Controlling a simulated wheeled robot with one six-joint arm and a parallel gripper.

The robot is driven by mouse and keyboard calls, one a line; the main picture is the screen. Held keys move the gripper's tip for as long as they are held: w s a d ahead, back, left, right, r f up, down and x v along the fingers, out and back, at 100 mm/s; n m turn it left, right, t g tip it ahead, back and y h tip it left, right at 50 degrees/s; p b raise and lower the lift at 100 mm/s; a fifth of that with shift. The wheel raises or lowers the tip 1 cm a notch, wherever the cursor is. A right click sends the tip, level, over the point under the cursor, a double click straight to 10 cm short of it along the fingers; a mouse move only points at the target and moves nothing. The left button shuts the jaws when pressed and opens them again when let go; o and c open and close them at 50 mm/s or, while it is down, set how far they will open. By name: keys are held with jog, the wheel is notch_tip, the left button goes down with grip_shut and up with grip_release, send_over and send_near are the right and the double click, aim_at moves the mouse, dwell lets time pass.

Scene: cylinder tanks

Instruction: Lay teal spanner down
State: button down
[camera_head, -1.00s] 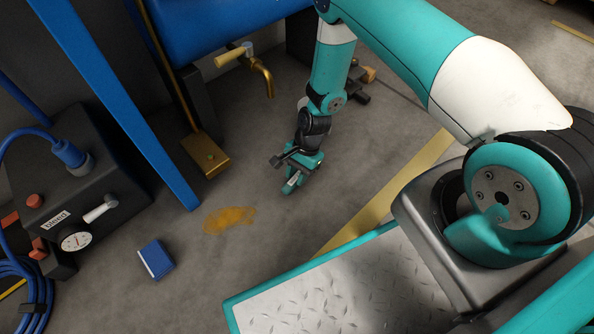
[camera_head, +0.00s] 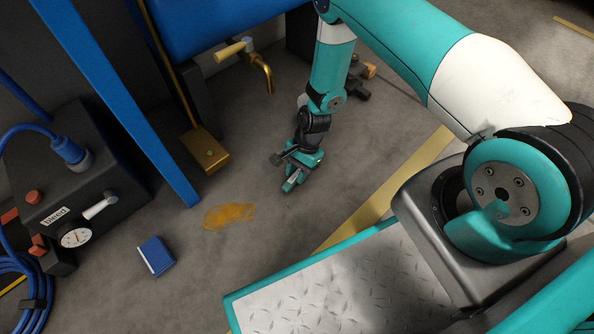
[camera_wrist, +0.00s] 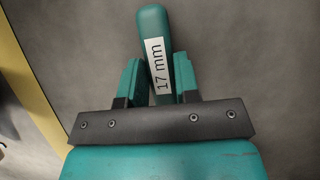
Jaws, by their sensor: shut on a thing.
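The teal spanner (camera_wrist: 153,30) shows in the wrist view as a rounded teal handle with a white "17 mm" label. My gripper (camera_wrist: 159,78) is shut on the handle, with one finger on each side of it. The spanner's far end is hidden behind the gripper body. In the head view my gripper (camera_head: 292,184) points down close to the grey floor, right of the orange-brown puddle. In that view the spanner is too small to make out clearly, and I cannot tell whether it touches the floor.
An orange-brown puddle (camera_head: 229,216) and a blue book (camera_head: 156,257) lie on the floor to the left. A blue post (camera_head: 125,110), a brass tap (camera_head: 262,70) and a dark control box (camera_head: 75,190) stand beyond. Floor around my gripper is clear.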

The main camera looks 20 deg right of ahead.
jog(key=shift+f+b, duration=0.35)
jog(key=shift+f, duration=0.25)
jog(key=c, duration=1.1)
grip_release()
jog(key=shift+o, duration=0.2)
jog(key=shift+r, duration=0.15)
jog(key=shift+p+v, duration=2.05)
jog(key=shift+v, duration=0.4)
jog(key=o, duration=0.6)
